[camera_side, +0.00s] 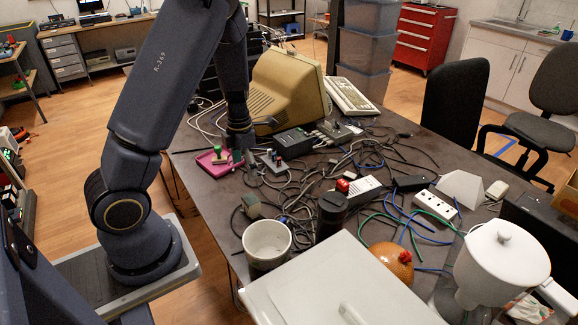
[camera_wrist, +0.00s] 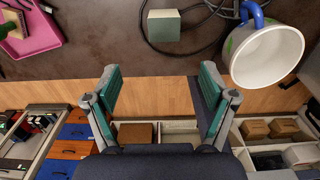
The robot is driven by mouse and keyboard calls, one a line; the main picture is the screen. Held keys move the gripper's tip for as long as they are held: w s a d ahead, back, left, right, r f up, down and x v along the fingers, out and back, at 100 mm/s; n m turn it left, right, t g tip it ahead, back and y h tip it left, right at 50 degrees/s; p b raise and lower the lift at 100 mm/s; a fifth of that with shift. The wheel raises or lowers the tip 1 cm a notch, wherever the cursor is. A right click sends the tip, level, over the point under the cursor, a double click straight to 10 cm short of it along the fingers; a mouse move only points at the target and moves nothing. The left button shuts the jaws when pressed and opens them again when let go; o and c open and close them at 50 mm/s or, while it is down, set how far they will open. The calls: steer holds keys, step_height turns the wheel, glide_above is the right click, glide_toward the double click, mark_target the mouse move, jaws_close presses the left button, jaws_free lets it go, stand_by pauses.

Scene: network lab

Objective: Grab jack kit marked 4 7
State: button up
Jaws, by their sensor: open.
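I can read no "4 7" marking in either view, so I cannot tell which thing is the jack kit. A small grey block with several posts on top (camera_side: 272,160) stands on the table beside the pink tray. A grey-green block (camera_side: 252,206) lies nearer the table's left edge; it also shows at the top of the wrist view (camera_wrist: 163,25). My gripper (camera_wrist: 160,70) is open, with nothing between its fingers. In the wrist view its fingertips show over the floor strip, below the grey-green block in the picture.
The pink tray (camera_side: 212,168) holds a stamp-like thing. A white cup (camera_side: 267,240) stands near the table edge, with a black cylinder (camera_side: 332,208) beside it. Tangled cables cover mid-table. A beige monitor (camera_side: 285,88) stands behind. Drawers (camera_wrist: 72,131) show below the table in the wrist view.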

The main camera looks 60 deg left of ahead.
mark_target(248, 198)
step_height(248, 198, down, 10)
steer(key=shift+f, duration=0.1)
steer(key=f, duration=0.5)
steer(key=shift+w+d+f, duration=0.25)
steer(key=shift+d+f, duration=0.1)
